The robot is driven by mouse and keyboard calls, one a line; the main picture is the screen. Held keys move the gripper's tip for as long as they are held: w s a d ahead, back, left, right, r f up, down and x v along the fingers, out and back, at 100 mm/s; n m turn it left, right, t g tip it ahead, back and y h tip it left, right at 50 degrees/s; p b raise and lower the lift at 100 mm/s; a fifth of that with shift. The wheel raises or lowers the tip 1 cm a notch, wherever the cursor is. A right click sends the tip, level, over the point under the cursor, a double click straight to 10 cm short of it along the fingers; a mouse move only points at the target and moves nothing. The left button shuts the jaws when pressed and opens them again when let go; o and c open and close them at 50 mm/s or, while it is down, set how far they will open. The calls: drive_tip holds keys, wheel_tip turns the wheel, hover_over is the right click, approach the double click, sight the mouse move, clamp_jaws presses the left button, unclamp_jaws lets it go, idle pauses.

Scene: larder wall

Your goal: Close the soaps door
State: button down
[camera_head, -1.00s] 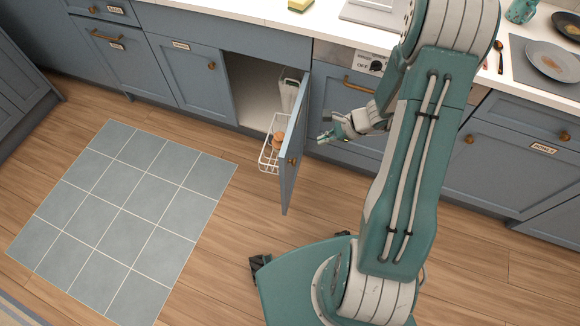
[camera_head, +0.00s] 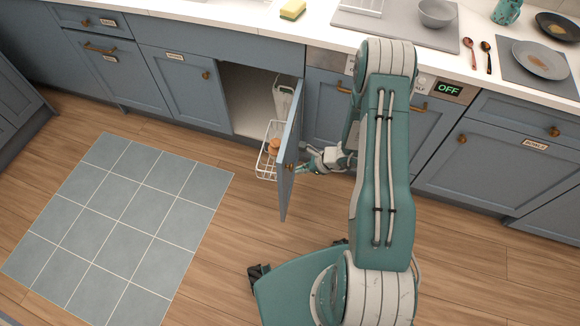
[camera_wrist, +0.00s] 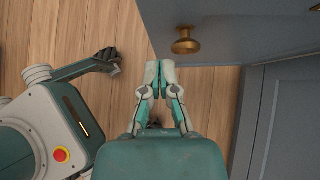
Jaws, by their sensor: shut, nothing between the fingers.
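The open cabinet door (camera_head: 289,172) is blue-grey and stands out from the cabinet under the counter, seen nearly edge-on in the head view. Its label is not readable from here. In the wrist view the door (camera_wrist: 225,22) fills the top right, with a round brass knob (camera_wrist: 185,42) on its face. My gripper (camera_head: 300,168) is shut and empty, at the right side of the door near its free edge. In the wrist view my gripper's fingertips (camera_wrist: 160,72) are together, just below the knob in the picture. I cannot tell whether they touch the door.
A white wire rack (camera_head: 268,160) with an orange-brown item hangs inside the door. A pale container (camera_head: 284,98) stands in the open cabinet. The closed dishwasher front lies right of the opening. A tiled mat (camera_head: 120,215) and bare floor lie left.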

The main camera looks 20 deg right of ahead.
sight(283, 169)
drive_tip(key=shift+w+a+r, duration=0.1)
drive_tip(key=shift+w+a, duration=0.35)
drive_tip(key=shift+a, duration=0.35)
drive_tip(key=shift+w+a+r, duration=0.1)
drive_tip(key=shift+w+a, duration=0.35)
drive_tip(key=shift+a, duration=0.35)
drive_tip(key=shift+w+a, duration=0.1)
